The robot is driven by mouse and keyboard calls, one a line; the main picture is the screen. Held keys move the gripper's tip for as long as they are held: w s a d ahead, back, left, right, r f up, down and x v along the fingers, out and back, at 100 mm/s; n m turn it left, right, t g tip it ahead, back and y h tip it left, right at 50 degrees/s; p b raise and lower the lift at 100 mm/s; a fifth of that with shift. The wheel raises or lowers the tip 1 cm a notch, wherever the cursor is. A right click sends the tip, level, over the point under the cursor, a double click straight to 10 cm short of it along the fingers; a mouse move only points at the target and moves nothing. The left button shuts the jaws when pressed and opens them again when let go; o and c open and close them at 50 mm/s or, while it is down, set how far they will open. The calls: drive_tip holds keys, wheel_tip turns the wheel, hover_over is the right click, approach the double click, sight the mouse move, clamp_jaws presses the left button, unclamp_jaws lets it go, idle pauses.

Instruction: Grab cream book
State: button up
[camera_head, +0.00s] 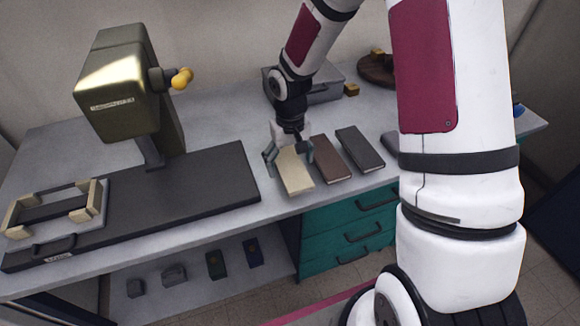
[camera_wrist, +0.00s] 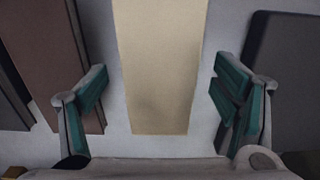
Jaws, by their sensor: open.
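The cream book (camera_head: 295,174) lies flat on the grey table, left of a brown book. In the wrist view the cream book (camera_wrist: 160,65) runs down the middle, its lower end between my two fingers, with a gap of table on each side. My gripper (camera_head: 289,158) is open above the far part of the cream book, fingers on either side of it. In the wrist view my gripper (camera_wrist: 161,105) shows its two teal finger pads apart and touching nothing. I cannot tell the exact height of the fingertips above the table.
A brown book (camera_head: 331,158) and a dark grey book (camera_head: 360,149) lie to the right. A black board (camera_head: 215,180) with a brass-coloured machine (camera_head: 122,85) is to the left. A grey case (camera_head: 318,88) stands behind my gripper. The table's front edge is close to the books.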

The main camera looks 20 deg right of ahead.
drive_tip(key=c, duration=1.3)
drive_tip(key=shift+c, duration=0.2)
drive_tip(key=shift+r, duration=0.15)
